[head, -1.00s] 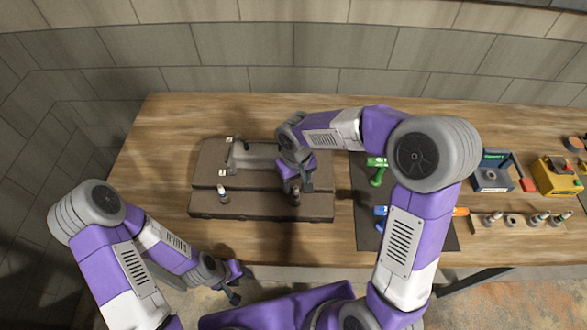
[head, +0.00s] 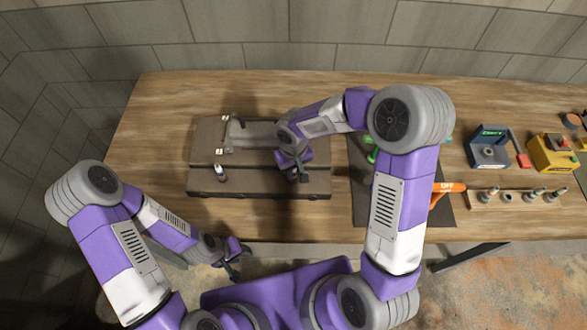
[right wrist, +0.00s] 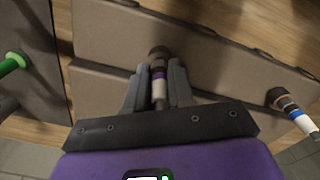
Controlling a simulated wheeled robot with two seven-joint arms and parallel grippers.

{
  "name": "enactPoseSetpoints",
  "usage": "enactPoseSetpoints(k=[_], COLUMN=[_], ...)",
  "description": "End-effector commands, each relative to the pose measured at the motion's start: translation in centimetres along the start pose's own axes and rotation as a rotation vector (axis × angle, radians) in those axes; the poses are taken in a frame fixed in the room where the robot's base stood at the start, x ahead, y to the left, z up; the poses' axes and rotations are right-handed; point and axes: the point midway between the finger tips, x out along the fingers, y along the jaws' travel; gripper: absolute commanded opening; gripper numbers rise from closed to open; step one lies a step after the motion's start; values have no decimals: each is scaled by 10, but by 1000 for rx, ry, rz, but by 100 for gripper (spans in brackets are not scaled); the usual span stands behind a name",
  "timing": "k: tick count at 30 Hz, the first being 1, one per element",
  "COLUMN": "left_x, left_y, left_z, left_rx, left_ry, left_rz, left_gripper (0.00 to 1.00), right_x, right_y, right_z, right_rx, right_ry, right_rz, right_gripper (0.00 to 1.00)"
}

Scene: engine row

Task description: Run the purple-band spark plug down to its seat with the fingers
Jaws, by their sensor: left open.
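The purple-band spark plug (right wrist: 158,88) stands at a dark hole in the engine block's grey step, seen in the right wrist view. My right gripper (right wrist: 158,80) has one finger on each side of it and appears shut on its white and purple body. In the head view my right gripper (head: 299,177) is over the right part of the engine block (head: 255,187), and the plug is mostly hidden there. How deep the plug sits is hard to tell. My left gripper (head: 236,266) is open and empty, in front of the table's front edge.
A blue-band spark plug (right wrist: 295,112) stands in the same block, also visible in the head view (head: 219,173). A dark mat (head: 360,205) with a green-handled tool and an orange tool (head: 448,187) lies to the right. Beyond are a plug rack (head: 515,199) and a device with a green display (head: 489,148).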

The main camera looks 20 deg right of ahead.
Motion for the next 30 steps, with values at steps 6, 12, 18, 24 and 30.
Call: enactPoseSetpoints(k=[6, 12, 18, 24, 30], left_x=[0, 14, 34, 52, 65], left_y=[0, -5, -13, -20, -24], left_z=[0, -1, -1, -2, -3], left_rx=[0, 0, 0, 0, 0], left_ry=[0, 0, 0, 0, 0], left_rz=[0, 0, 0, 0, 0], left_gripper=[43, 43, 43, 43, 43], right_x=[0, 3, 4, 4, 4], right_y=[0, 0, 0, -1, -1], right_z=[0, -1, -1, -1, -1], right_rx=[0, 107, 345, 635, 965], right_ry=[0, 3, 4, 5, 3], right_rz=[0, 1, 1, 0, -1], right_gripper=[0, 0, 0, 0, 0])
